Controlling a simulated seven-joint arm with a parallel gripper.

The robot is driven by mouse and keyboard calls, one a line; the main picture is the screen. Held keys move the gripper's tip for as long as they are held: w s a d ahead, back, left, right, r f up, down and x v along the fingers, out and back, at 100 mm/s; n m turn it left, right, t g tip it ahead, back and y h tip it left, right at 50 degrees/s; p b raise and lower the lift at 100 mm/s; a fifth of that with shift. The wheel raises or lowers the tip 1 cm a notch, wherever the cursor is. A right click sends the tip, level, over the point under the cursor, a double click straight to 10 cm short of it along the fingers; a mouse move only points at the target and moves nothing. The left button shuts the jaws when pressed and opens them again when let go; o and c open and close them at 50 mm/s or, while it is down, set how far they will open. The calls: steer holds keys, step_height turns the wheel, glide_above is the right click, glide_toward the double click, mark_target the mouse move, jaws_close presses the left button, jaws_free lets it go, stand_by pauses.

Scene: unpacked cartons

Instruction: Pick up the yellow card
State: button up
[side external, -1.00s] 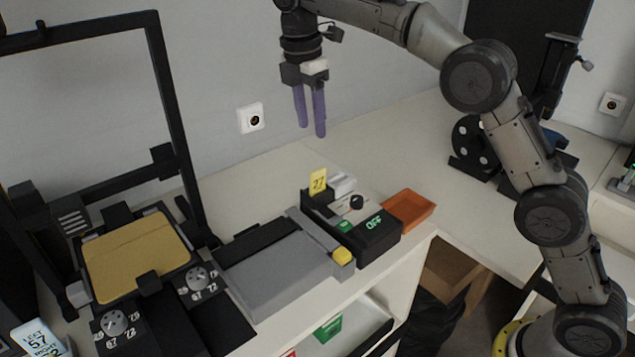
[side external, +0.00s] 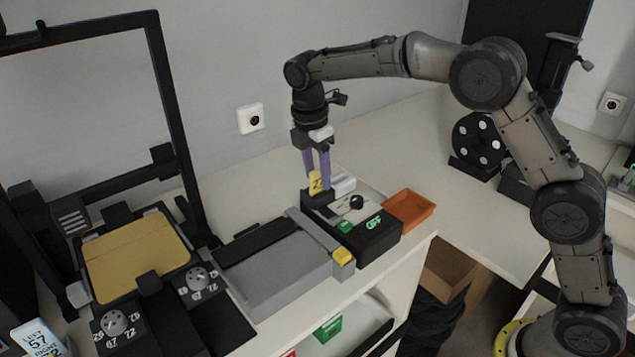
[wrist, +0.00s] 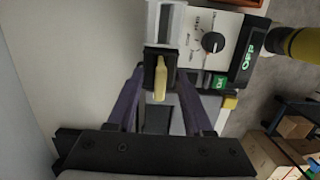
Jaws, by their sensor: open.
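The yellow card (side external: 315,183) stands upright in a small black holder (side external: 318,197) at the back of the black device. Dark figures show on its face. My gripper (side external: 318,178) is open and points down, with its purple fingers at the card's height. In the wrist view the card (wrist: 160,80) shows edge-on between the two spread fingers of my gripper (wrist: 160,100), with a gap visible on each side. The side view does not show clearly whether a finger touches the card.
The black device (side external: 370,235) has a knob and a lit OFF label. An orange tray (side external: 428,212) lies to its right and a grey flat platform (side external: 270,275) to its left. A black frame (side external: 170,100) rises at the left. The counter behind is clear.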

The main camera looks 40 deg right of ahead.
steer(key=shift+f, duration=0.2)
jaws_close()
stand_by(0.5)
steer(key=shift+r, duration=0.55)
step_height(320, 180, up, 2)
steer(key=shift+r, duration=0.1)
steer(key=s+d+r, duration=0.2)
steer(key=s+r, duration=0.7)
steer(key=s, duration=0.5)
steer(key=shift+r, duration=0.35)
